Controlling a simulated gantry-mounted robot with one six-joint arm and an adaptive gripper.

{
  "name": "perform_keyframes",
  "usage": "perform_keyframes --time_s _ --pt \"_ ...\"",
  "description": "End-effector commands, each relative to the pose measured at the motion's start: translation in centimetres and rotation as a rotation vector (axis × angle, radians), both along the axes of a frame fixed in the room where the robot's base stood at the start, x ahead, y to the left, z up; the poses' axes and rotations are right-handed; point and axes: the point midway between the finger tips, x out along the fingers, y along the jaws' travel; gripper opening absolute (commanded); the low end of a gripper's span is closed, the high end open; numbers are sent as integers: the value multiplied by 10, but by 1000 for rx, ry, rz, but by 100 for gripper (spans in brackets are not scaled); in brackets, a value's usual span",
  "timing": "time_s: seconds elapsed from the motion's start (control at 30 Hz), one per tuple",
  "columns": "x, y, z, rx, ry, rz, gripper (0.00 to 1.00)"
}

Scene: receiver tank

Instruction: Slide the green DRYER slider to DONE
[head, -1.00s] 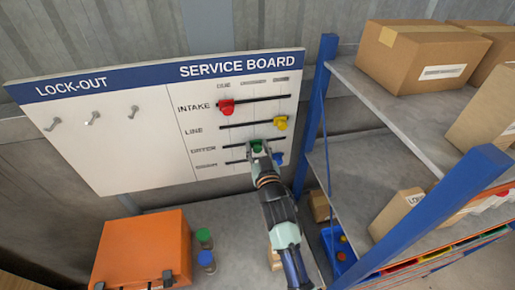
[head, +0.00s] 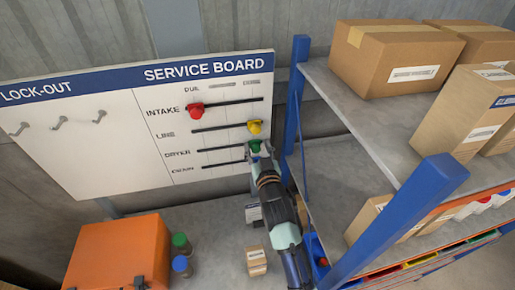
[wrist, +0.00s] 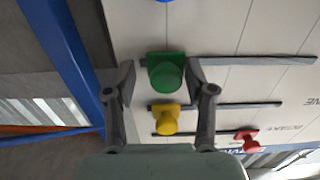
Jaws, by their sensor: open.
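The green DRYER slider (head: 254,146) is at the right end of its track, under the DONE column, roughly below the yellow slider. In the wrist view, where the board appears upside down, the green slider (wrist: 166,73) sits at the left end of its slot. My gripper (head: 257,152) is at the board around it. In the wrist view my gripper (wrist: 161,76) is open, with one finger on each side of the green knob. A gap shows on both sides. The gripper partly covers the slider in the head view.
The yellow slider (head: 255,127) is at the right end of LINE, and the red slider (head: 196,111) at the left of INTAKE. A blue slider (wrist: 164,1) shows at the wrist view's top edge. The blue rack post (head: 295,100) stands close right of the board.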

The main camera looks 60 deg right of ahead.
Motion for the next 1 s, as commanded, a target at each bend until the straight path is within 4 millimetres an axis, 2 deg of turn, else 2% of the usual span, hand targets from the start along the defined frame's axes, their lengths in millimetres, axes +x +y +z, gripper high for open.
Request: perform_keyframes --time_s 0.17,0.27,0.6,0.7,0.83,1.0 --pt "0 1 0 0 0 1 54" --pt "-6 9 -1 1 1 2 54" --pt "-55 72 -1 0 1 1 54" --pt "-66 85 -1 1 2 0 54" --pt "-73 94 0 1 1 0 54" --pt "-74 96 0 1 -1 0 54"
